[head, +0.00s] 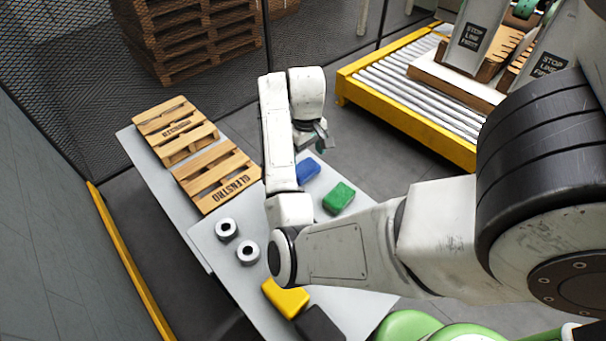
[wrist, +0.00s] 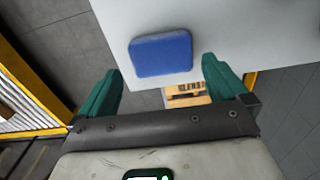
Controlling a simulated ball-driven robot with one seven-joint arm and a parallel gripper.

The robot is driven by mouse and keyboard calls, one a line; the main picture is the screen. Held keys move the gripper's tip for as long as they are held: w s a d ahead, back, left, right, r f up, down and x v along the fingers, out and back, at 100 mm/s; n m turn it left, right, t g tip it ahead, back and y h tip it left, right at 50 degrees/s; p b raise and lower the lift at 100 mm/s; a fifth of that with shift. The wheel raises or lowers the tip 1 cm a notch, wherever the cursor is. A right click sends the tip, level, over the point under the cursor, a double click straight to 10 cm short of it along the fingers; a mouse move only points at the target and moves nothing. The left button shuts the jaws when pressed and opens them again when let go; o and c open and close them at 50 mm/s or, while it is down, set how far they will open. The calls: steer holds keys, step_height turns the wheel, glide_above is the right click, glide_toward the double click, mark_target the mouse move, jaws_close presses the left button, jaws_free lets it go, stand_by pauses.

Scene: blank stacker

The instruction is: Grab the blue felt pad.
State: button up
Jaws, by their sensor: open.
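The blue felt pad (head: 307,171) lies flat near the far right edge of the grey table (head: 208,238) in the head view. In the wrist view the blue felt pad (wrist: 160,54) shows whole, a rounded rectangle ahead of and between the green fingers. My gripper (head: 321,139) is above and slightly beyond the pad in the head view. In the wrist view my gripper (wrist: 163,68) has its fingers spread wide with nothing between them. The pad looks apart from both fingers.
A green pad (head: 339,197) lies close to the blue one. Yellow (head: 286,298) and black (head: 320,325) pads lie at the near end. A roller conveyor (head: 408,90) stands beyond.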

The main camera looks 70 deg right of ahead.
mark_target(305, 167)
steer(key=shift+f+b, duration=1.1)
steer(key=shift+f, duration=0.4)
steer(key=shift+w+f, duration=0.15)
steer(key=shift+f, duration=0.95)
steer(key=c, duration=0.6)
steer(key=shift+c, duration=0.2)
